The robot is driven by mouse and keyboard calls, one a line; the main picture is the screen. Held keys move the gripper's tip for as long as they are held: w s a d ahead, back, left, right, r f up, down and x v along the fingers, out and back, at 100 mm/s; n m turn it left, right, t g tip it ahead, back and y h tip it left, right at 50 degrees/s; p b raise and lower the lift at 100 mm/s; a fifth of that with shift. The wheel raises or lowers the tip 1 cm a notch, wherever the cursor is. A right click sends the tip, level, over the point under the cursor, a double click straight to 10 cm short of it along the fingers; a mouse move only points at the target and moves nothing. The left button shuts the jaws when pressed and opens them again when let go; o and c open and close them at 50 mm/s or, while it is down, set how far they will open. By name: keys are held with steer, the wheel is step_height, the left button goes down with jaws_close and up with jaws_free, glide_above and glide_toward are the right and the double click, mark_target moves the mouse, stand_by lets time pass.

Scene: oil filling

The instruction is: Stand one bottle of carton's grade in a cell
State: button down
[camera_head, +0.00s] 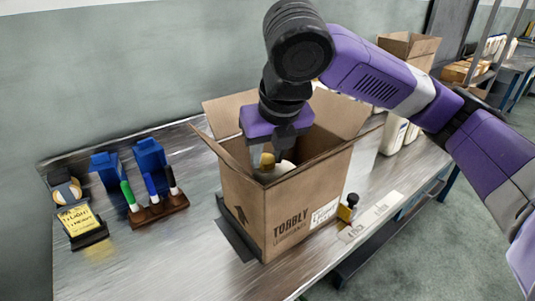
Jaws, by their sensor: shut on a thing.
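An open cardboard carton (258,212) stands on the metal table, its flaps folded outward. My gripper (277,158) reaches down into the carton's mouth and is shut on a bottle (271,173). The bottle is pale with a yellow-orange cap (267,160), and only its top shows above the near wall. The carton's cells and the bottle's base are hidden, so I cannot tell whether it touches the bottom.
Several white bottles (392,134) stand behind the carton at right. A marker rack (158,209), blue bins (150,158) and a yellow note on a stand (77,219) are at left. The table's front left (150,265) is clear.

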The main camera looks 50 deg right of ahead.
steer(key=shift+f+b, duration=1.2)
steer(key=shift+f, duration=0.5)
steer(key=c, duration=1)
jaws_free()
steer(key=shift+o, duration=0.5)
steer(key=shift+p+v, duration=0.55)
steer(key=shift+v, duration=3.35)
